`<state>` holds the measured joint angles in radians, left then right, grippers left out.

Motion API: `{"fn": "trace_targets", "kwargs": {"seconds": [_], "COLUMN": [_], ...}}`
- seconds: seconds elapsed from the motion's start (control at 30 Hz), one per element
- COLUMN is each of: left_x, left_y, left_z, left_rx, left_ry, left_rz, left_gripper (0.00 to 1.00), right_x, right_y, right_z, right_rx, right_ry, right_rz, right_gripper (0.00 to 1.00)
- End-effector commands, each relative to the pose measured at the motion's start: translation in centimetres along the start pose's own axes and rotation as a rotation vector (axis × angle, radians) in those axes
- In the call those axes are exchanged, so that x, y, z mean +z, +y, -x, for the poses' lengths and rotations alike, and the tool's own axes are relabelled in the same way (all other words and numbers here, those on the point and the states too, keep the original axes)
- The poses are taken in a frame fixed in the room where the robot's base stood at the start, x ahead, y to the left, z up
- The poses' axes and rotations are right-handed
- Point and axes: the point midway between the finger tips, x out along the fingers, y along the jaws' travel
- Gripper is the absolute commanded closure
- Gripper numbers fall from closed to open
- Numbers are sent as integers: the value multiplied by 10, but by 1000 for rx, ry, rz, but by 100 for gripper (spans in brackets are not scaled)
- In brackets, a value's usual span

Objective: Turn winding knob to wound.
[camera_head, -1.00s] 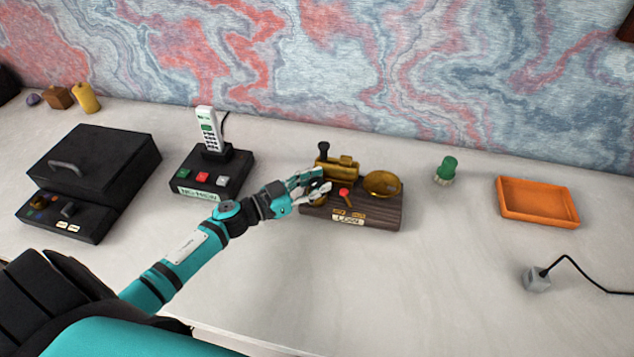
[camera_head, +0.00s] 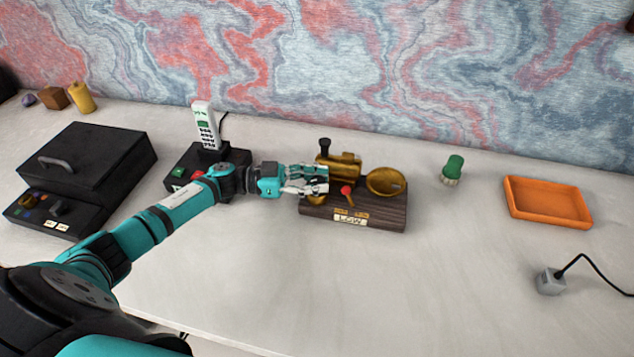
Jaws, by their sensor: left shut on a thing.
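A brass device on a dark wooden base (camera_head: 385,216) stands in the middle of the desk. It has a brass body, a black knob (camera_head: 325,144) on a post at the upper left, a round brass dish (camera_head: 386,181), a red lever (camera_head: 347,190) and a label at the front. A brass knob (camera_head: 316,200) shows at its left end, partly hidden. My left gripper (camera_head: 324,181) is at this left end, over the brass knob, with its fingers closed on it as far as I can see. The right gripper is not in view.
A cordless phone (camera_head: 206,127) in a black dock stands behind my left arm. A black lidded machine (camera_head: 90,165) is at the left. A green brush (camera_head: 453,169), an orange tray (camera_head: 548,203) and a grey plug (camera_head: 549,281) with a cable are at the right. The front desk is clear.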

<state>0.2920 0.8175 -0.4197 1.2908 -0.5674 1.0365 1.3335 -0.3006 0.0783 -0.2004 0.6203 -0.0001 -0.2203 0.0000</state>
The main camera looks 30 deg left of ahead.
Motion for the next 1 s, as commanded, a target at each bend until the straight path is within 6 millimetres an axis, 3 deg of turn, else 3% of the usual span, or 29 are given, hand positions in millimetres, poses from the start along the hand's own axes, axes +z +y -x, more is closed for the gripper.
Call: {"fn": "trace_targets", "kwargs": {"seconds": [0.3, 0.33, 0.53, 1.0], "left_x": [1, 1, 1, 0], "left_y": [0, 0, 0, -2], "left_z": [0, 0, 0, 2], "left_rx": [0, 0, 0, -4], "left_ry": [-3, -3, -2, -1], "left_rz": [0, 0, 0, -2], "left_gripper": [100, 69, 43, 43], "right_x": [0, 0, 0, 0], "right_y": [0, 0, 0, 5], "right_z": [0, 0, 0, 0], "right_rx": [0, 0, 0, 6], "right_ry": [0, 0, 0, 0], "right_rz": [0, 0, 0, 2], "right_gripper": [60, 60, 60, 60]}}
